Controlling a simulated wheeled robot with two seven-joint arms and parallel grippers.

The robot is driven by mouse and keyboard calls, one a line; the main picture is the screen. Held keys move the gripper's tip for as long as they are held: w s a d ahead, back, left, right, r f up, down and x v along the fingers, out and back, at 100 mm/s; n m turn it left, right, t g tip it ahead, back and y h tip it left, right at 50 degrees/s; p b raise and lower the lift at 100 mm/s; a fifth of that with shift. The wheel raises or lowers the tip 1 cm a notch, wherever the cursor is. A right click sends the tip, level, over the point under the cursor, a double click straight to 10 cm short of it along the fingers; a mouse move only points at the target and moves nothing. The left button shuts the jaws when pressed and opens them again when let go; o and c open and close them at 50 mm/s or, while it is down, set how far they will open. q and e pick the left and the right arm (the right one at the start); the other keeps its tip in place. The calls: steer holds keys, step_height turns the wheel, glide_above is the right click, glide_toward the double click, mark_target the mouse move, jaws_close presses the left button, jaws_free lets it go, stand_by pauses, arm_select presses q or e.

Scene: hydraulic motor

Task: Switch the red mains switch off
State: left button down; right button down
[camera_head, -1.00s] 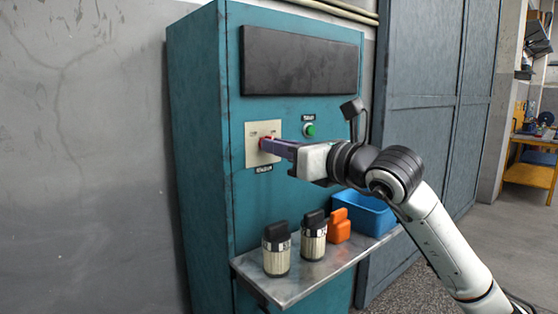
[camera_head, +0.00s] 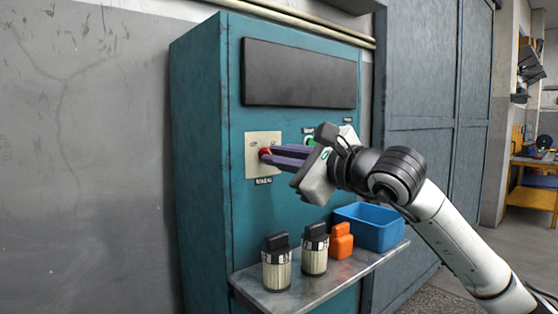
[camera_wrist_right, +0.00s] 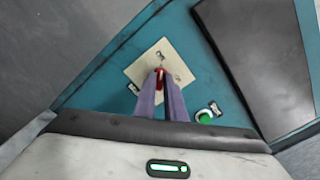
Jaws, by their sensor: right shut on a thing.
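The red mains switch (camera_head: 265,153) sits on a cream plate (camera_head: 263,139) on the front of the teal cabinet (camera_head: 203,180). My right gripper (camera_head: 270,155) reaches in from the right with its purple fingers at the switch. In the right wrist view the red switch (camera_wrist_right: 159,80) shows between the two fingertips (camera_wrist_right: 160,76), and the fingers are shut on it. The fingers hide part of the switch, and I cannot read its marks clearly. My left gripper is not in view.
A green button (camera_head: 310,141) is right of the plate, partly behind my gripper. Below, a metal shelf (camera_head: 290,298) holds two black-capped filters (camera_head: 277,268), an orange part (camera_head: 341,242) and a blue bin (camera_head: 372,226). A dark panel (camera_head: 299,73) is above.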

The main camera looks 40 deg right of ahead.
steer(key=shift+n, duration=0.4)
steer(key=c, duration=1.8)
jaws_free()
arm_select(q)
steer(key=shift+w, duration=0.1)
arm_select(e)
steer(key=shift+s, duration=0.1)
